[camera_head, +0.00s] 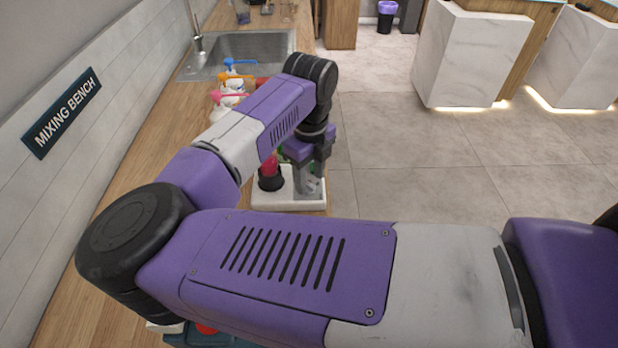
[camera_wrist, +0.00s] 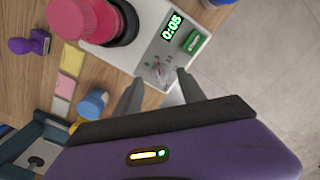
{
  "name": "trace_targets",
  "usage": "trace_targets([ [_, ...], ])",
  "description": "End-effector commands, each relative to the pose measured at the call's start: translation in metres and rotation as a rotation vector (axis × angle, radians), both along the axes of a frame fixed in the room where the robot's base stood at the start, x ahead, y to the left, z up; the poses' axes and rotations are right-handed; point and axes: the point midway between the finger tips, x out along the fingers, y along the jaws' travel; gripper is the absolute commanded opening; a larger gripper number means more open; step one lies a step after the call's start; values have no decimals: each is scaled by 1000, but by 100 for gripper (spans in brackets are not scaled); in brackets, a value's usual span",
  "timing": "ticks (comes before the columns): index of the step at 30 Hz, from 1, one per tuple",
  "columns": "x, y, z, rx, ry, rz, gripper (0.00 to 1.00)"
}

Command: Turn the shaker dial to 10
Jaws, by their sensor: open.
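The shaker is a white machine (camera_head: 290,201) on the counter's right edge in the head view; its white panel also shows in the wrist view (camera_wrist: 129,62). A red vessel in a black holder (camera_head: 270,172) stands on it. The panel has a green display (camera_wrist: 172,26) reading 0:05, a green button (camera_wrist: 193,41) and a small dial (camera_wrist: 158,71) with marks around it. The dial's setting is too small to read. My gripper (camera_wrist: 160,77) is open, its fingertips on either side of the dial. I cannot tell whether they touch it. In the head view my arm partly hides the shaker.
A purple stamp-like object (camera_wrist: 30,43), coloured paper notes (camera_wrist: 70,75) and a blue-capped container (camera_wrist: 92,104) lie near the shaker. Pump bottles (camera_head: 232,85) and a sink (camera_head: 240,52) are farther along the bench. Open floor (camera_head: 400,160) lies to the right.

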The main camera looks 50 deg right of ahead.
Motion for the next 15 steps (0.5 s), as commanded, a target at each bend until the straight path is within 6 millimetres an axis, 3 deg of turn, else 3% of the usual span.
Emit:
trace_targets([
  [6, 0, 0, -17, 0, 1, -1, 48],
  [14, 0, 0, -19, 0, -1, -1, 48],
  [15, 0, 0, -19, 0, -1, -1, 44],
])
